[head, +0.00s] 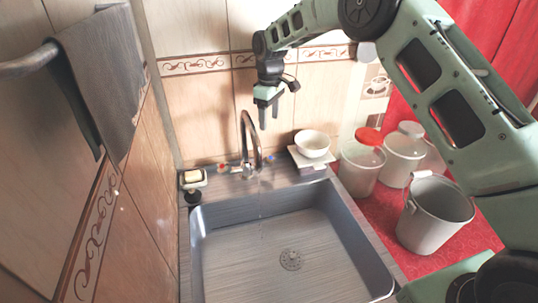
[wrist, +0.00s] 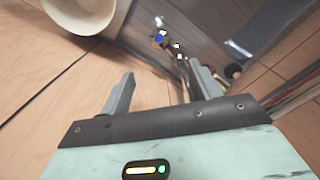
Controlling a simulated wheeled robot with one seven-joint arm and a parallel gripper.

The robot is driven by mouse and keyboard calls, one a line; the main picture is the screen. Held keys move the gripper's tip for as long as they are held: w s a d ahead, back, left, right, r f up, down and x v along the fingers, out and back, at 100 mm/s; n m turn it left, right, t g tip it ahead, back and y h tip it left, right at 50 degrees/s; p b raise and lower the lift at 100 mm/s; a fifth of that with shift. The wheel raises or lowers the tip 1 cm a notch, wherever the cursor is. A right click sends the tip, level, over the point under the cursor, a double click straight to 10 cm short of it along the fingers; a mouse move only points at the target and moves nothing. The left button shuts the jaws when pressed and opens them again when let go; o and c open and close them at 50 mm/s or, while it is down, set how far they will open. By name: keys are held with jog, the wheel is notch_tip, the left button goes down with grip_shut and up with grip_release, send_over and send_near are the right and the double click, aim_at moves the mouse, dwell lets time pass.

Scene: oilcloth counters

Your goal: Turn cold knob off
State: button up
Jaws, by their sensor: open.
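The tap (head: 250,145) stands at the back of the sink, with a thin, faint streak below its spout. A red-marked knob (head: 222,168) is on its left. The blue-marked cold knob (head: 268,158) is on its right; its exact angle is too small to tell. My gripper (head: 268,121) is open and empty, pointing down above the tap's right side, apart from the knob. In the wrist view the blue knob (wrist: 159,38) lies ahead of my open fingers (wrist: 163,78), roughly between them and beyond their tips.
A white bowl (head: 312,143) stands just right of the tap and looms at upper left in the wrist view (wrist: 82,22). Jars (head: 362,165) and a grey bucket (head: 432,215) stand on the red counter. A soap dish (head: 193,180) is at left. The sink basin (head: 240,262) looks empty.

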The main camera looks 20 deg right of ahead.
aim_at(269, 156)
notch_tip(269, 156, down, 15)
jog(key=p, duration=0.4)
jog(key=shift+s+a+f+p, duration=0.1)
jog(key=shift+s+p, duration=0.05)
jog(key=shift+p, duration=0.15)
